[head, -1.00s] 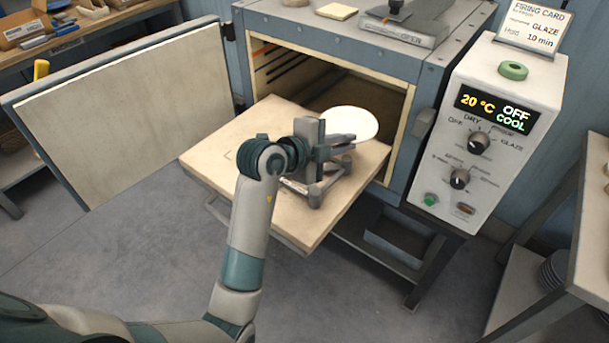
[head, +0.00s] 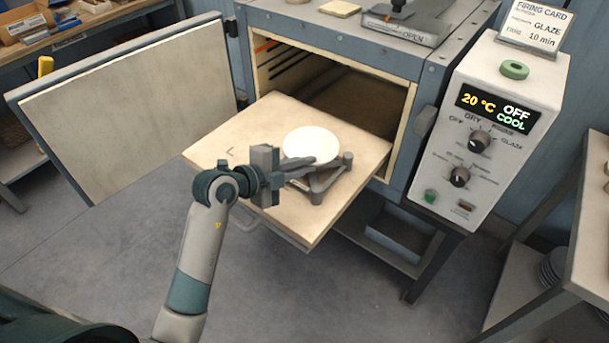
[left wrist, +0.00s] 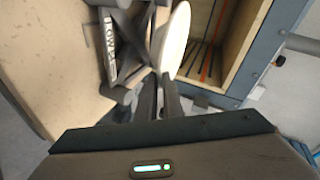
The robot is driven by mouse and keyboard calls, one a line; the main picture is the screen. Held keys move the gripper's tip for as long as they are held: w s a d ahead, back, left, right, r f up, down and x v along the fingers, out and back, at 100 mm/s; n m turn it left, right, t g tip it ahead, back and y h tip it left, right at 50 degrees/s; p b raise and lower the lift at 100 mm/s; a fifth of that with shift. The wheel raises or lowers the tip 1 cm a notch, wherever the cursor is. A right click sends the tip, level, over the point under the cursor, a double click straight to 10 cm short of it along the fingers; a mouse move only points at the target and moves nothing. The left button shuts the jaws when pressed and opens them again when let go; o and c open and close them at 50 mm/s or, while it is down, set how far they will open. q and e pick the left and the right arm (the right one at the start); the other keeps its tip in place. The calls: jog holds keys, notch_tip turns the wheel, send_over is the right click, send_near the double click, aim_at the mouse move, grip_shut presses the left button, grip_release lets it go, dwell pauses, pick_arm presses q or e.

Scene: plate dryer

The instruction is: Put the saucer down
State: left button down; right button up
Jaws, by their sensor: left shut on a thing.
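The white saucer (head: 311,144) is in front of the kiln opening, over the pulled-out shelf (head: 225,150). In the left wrist view the saucer (left wrist: 177,38) appears nearly edge-on. My left gripper (head: 305,163) is shut on the near rim of the saucer. Its dark fingers (left wrist: 160,98) also show in the left wrist view. A grey stand with short posts (head: 322,186) is on the shelf, partly under the saucer. I cannot tell whether the saucer touches it. My right gripper is out of view.
The kiln door (head: 125,105) stands open at the left. The kiln chamber (head: 350,95) is open behind the shelf. A control box (head: 505,125) reading 20 °C, OFF and COOL is at the right. The shelf's left part is bare.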

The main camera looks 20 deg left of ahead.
aim_at(304, 186)
pick_arm(q)
jog(key=shift+f, duration=0.25)
notch_tip(304, 186, down, 3)
jog(key=shift+r, duration=0.1)
jog(key=shift+f, duration=0.35)
jog(key=c, duration=2.2)
grip_release()
jog(key=shift+f, duration=0.1)
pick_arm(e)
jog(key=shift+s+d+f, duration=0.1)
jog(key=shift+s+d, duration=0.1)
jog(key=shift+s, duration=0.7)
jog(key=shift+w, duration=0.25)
